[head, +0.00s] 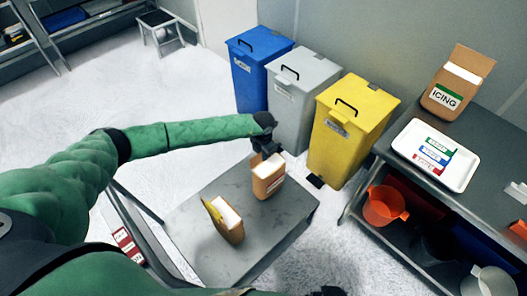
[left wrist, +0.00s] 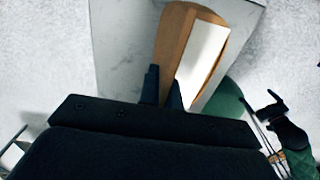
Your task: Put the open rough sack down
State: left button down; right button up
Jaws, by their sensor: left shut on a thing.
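My left gripper (head: 266,152) is shut on the rim of an open brown sack (head: 268,180) with a white top inside. The sack is upright at the far part of the grey table (head: 185,238); whether its base touches the tabletop is not clear. In the left wrist view, the fingers (left wrist: 163,90) grip the near end of the brown sack (left wrist: 172,45). My right gripper shows in part at the bottom of the head view (head: 326,291). In the left wrist view it is empty, with its prongs apart (left wrist: 268,103).
A second open sack (head: 230,226) with a yellow flap stands nearer on the table. Blue (head: 250,85), grey (head: 292,112) and yellow (head: 340,145) bins stand behind. The right bench holds an icing sack (head: 440,105) and white tray (head: 408,153). The table's right part is clear.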

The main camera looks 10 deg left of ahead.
jog(key=shift+r, duration=0.1)
dwell(0.3)
pick_arm(q)
jog(key=c, duration=1.6)
grip_release()
pick_arm(e)
jog(key=shift+s, duration=0.15)
jog(key=shift+r, duration=0.1)
pick_arm(q)
jog(key=shift+r, duration=0.2)
notch_tip(320, 180, up, 12)
jog(key=b, duration=0.4)
jog(key=shift+a+f, duration=0.1)
jog(key=shift+f, duration=0.05)
pick_arm(e)
jog(key=w+a+r, duration=0.1)
jog(key=r, duration=0.6)
jog(key=w+a+r, duration=0.1)
jog(key=w+r, duration=0.1)
jog(key=r, duration=0.6)
jog(key=shift+w+a, duration=0.2)
jog(key=shift+w, duration=0.05)
